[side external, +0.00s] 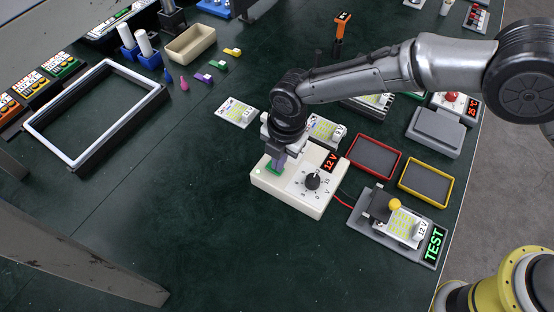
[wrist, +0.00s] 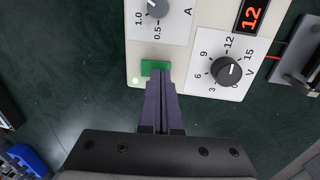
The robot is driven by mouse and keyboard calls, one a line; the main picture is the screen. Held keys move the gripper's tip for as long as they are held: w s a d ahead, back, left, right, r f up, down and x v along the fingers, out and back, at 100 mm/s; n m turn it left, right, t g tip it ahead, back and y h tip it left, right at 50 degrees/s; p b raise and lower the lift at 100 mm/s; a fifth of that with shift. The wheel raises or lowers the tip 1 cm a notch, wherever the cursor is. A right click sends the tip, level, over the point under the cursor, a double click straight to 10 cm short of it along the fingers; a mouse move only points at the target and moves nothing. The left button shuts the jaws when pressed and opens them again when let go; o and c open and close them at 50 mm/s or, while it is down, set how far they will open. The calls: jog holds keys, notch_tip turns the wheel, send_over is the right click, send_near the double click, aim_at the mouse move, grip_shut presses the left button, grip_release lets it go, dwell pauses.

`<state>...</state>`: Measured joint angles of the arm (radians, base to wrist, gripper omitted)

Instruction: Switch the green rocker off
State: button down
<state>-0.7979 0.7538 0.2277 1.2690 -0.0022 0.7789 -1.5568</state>
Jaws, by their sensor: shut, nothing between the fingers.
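The green rocker (wrist: 155,67) sits near a corner of a cream power supply box (side external: 314,207). In the side view part of the green rocker (side external: 273,170) shows under my fingertips. My gripper (wrist: 162,88) is shut and empty, with its fingertips at the rocker's edge; I cannot tell whether they touch it. A small pale green light (wrist: 135,80) beside the rocker looks lit. The box has a black voltage knob (wrist: 226,70), a current knob (wrist: 157,7) and a red display (side external: 329,163) reading 12 V.
A red wire (side external: 343,200) runs from the box toward a grey test stand (side external: 374,236) with a green TEST sign (side external: 434,244). Red (side external: 373,157) and yellow (side external: 426,182) trays lie to the right. The dark green table (side external: 170,210) is clear left of the box.

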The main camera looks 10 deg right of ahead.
notch_tip(320, 180, up, 13)
jog(key=s+d, duration=0.1)
jog(key=shift+r, duration=0.15)
dwell(0.3)
jog(key=shift+w+a+r, duration=0.15)
jog(key=shift+w+a, duration=0.3)
jog(key=shift+a, duration=0.1)
jog(key=f, duration=0.9)
jog(key=w+a+f, duration=0.1)
jog(key=f, duration=0.4)
jog(key=shift+w+a, duration=0.1)
